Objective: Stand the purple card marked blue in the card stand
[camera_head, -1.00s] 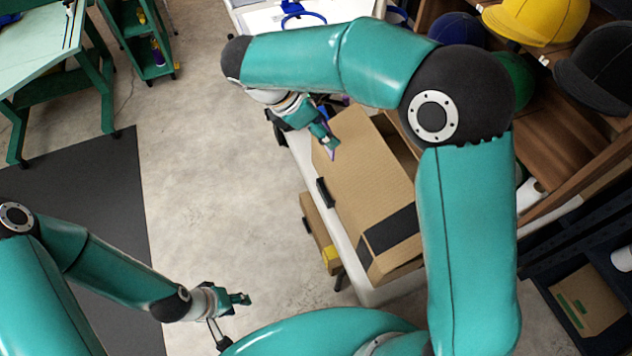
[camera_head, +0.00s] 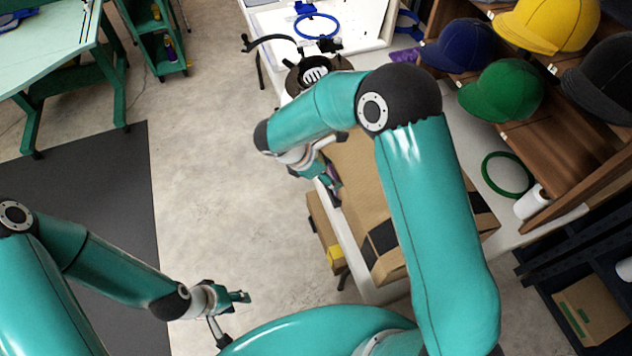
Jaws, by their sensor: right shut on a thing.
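My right gripper (camera_head: 327,183) is shut on a purple card (camera_head: 334,174), at the left edge of a brown cardboard box. Only a small part of the card shows, and its marking cannot be read. A dark piece sits at the box's left edge close below the gripper; I cannot tell whether it is the card stand, or whether the card touches it. My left gripper (camera_head: 238,297) is low over the floor at the left, away from the table, and too small to tell open from shut.
The cardboard box (camera_head: 360,160) lies on the white table (camera_head: 365,290), partly hidden by my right arm. Behind it are a dark round object (camera_head: 313,74) and a blue ring (camera_head: 318,26). Caps, including a green one (camera_head: 500,90), fill the right shelf. A green ring (camera_head: 507,174) lies nearby.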

